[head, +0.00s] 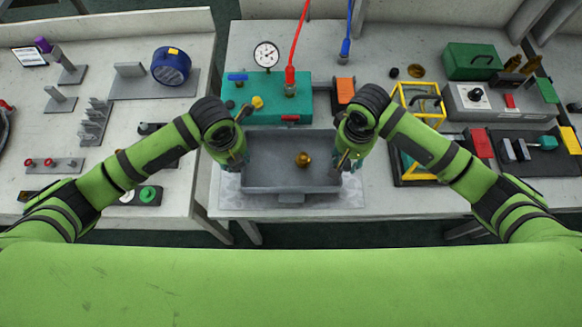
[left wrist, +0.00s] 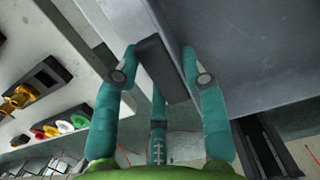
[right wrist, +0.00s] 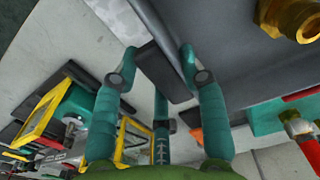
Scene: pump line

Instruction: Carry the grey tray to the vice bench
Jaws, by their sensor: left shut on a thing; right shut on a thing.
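The grey tray (head: 280,178) is in the middle of the head view, with a brass fitting (head: 303,159) lying in it. My left gripper (head: 241,160) is shut on the tray's left side; in the left wrist view its fingers straddle a dark handle (left wrist: 160,70) on the tray wall. My right gripper (head: 344,160) is shut on the right side; the right wrist view shows its fingers about the matching dark handle (right wrist: 160,70). The tray looks level, above or on a pale patterned mat (head: 230,190); I cannot tell if it touches. I cannot pick out a vice.
The left bench (head: 105,195) holds several fixtures and a blue drum (head: 171,66). A narrow gap separates the benches.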

